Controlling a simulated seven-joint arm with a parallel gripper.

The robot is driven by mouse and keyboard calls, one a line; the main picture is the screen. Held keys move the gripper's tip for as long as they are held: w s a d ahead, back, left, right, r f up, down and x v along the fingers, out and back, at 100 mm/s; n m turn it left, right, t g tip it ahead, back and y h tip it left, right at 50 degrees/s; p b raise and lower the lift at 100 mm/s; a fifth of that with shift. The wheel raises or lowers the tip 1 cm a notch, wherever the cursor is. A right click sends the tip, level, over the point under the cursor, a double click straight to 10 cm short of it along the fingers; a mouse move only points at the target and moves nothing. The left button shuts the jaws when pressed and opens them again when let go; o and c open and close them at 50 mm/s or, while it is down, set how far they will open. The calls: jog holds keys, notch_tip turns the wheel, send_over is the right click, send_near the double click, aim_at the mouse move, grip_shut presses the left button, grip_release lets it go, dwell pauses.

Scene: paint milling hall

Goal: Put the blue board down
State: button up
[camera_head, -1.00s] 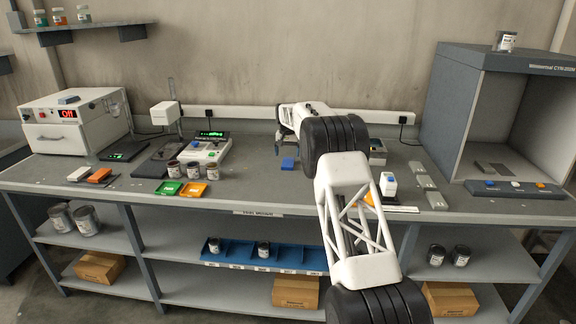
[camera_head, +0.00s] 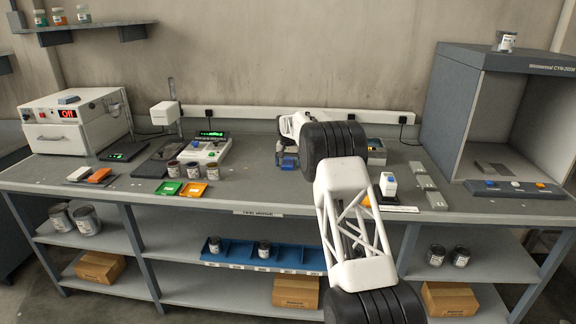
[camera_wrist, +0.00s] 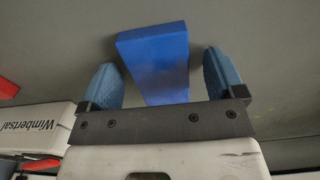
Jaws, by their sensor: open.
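The blue board (camera_wrist: 155,70) lies on the grey bench top between the two blue fingers of my gripper (camera_wrist: 160,62) in the wrist view. The fingers are open, one on each side of the board. A gap shows at the right finger; the left finger is close to the board's edge, and I cannot tell if it touches. In the head view the gripper (camera_head: 284,158) is down at the bench around the board (camera_head: 289,165), which is partly hidden by the fingers.
A white instrument with a green display (camera_head: 208,148) stands left of my gripper, with several dark cans in front. A white device (camera_head: 388,184) and grey plates are to the right. Bare bench lies in front of the gripper.

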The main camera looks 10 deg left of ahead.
aim_at(288, 163)
jog(key=c, duration=1.1)
jog(key=shift+r, duration=0.15)
jog(key=shift+r, duration=1.65)
jog(key=shift+s+d+r, duration=0.25)
jog(key=shift+s+d, duration=0.45)
jog(key=shift+s, duration=1.9)
jog(key=shift+s+d+r, duration=0.2)
jog(key=shift+s+d, duration=0.45)
jog(key=shift+s, duration=1.9)
jog(key=shift+s+d+r, duration=0.25)
jog(key=shift+s+d, duration=0.45)
jog(key=shift+s, duration=1.9)
